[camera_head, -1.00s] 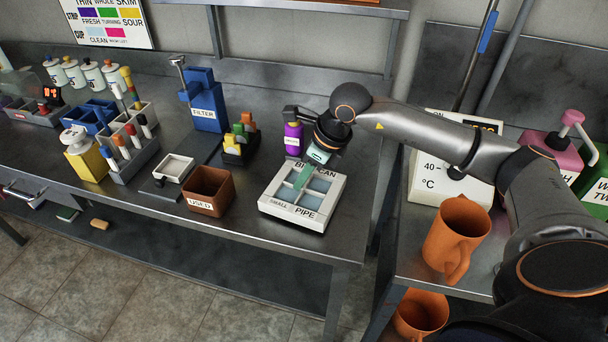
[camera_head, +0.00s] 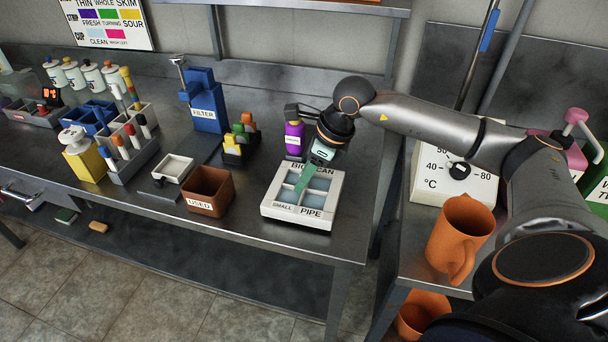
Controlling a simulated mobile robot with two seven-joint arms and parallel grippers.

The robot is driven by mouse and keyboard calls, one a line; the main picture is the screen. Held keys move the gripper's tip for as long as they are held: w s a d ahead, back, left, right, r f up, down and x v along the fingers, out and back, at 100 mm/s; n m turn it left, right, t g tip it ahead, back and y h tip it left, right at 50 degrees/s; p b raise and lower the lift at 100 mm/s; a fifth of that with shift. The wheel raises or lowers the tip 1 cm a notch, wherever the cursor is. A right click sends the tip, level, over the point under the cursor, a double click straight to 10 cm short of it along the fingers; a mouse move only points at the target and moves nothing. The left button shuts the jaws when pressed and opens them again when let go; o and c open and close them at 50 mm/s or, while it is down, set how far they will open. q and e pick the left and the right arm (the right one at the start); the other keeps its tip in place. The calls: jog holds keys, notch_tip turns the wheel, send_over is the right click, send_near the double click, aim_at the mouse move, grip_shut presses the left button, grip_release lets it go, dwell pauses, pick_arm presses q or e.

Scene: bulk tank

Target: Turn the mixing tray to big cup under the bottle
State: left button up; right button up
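The mixing tray (camera_head: 270,206) is a white square block with pale square compartments, on the front right of the steel table. Its labels read BIG, CAN, SMALL and PIPE; BIG and CAN are on the far side, partly covered. My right gripper (camera_head: 303,183) reaches down from the right, with a narrow green tip over or in the tray's middle. Whether it is open or shut does not show. My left gripper is out of view.
A brown USED box (camera_head: 208,190) stands left of the tray. A dark holder with colored pieces (camera_head: 241,140) and a blue FILTER stand (camera_head: 204,105) are farther back.

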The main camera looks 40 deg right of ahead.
jog(key=shift+o, duration=0.8)
jog(key=v, duration=1.2)
jog(key=shift+r, duration=0.25)
jog(key=shift+s, duration=0.1)
